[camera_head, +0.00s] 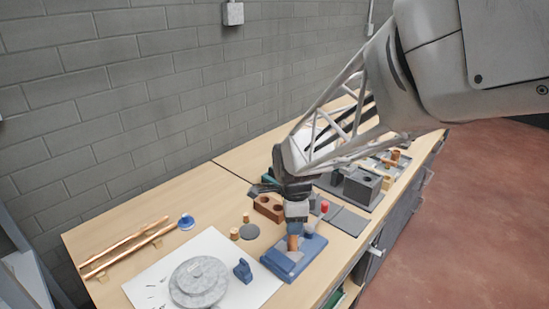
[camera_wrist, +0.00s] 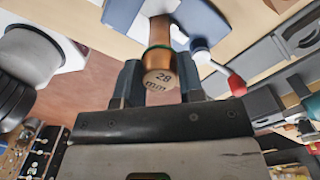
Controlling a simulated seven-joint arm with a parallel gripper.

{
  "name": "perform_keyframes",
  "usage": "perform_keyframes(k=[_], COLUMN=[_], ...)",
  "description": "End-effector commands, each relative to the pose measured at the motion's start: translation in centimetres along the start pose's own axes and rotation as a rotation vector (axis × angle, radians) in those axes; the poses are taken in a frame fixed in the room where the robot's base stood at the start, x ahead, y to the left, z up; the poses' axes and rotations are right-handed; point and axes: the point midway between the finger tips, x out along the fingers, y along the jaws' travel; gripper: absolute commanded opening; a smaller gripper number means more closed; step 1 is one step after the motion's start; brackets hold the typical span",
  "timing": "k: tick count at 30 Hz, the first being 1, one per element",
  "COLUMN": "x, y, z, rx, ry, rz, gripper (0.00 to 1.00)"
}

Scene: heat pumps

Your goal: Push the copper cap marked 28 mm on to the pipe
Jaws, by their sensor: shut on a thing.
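My gripper (camera_wrist: 159,66) is shut on the copper cap (camera_wrist: 161,76), whose end face reads "28 mm" in the wrist view. Beyond the cap, in line with it, are a green ring and the copper pipe (camera_wrist: 159,28). The cap's mouth is at or close to the green ring; I cannot tell how far it sits over the pipe. In the head view the pipe (camera_head: 293,243) stands on a blue base (camera_head: 312,246). My gripper (camera_head: 296,212) is directly above it, and the cap is hidden there.
A red-tipped tool (camera_wrist: 236,84) is close right of my gripper in the wrist view. Small copper fittings (camera_head: 234,234) and a brown holed block (camera_head: 268,208) stand nearby. Grey round plates (camera_head: 199,280) lie on white paper; long copper pipes (camera_head: 125,246) lie far left.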

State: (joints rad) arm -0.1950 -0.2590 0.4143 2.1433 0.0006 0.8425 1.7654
Motion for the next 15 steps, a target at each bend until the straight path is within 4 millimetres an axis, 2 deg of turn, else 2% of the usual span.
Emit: perform_keyframes(k=[11, 12, 15], x=[0.36, 0.36, 0.36], y=[0.02, 0.02, 0.02], z=[0.00, 0.00, 0.00], rx=[0.000, 0.000, 0.000], ry=[0.000, 0.000, 0.000], rz=[0.001, 0.001, 0.001], gripper=[0.13, 0.39, 0.54])
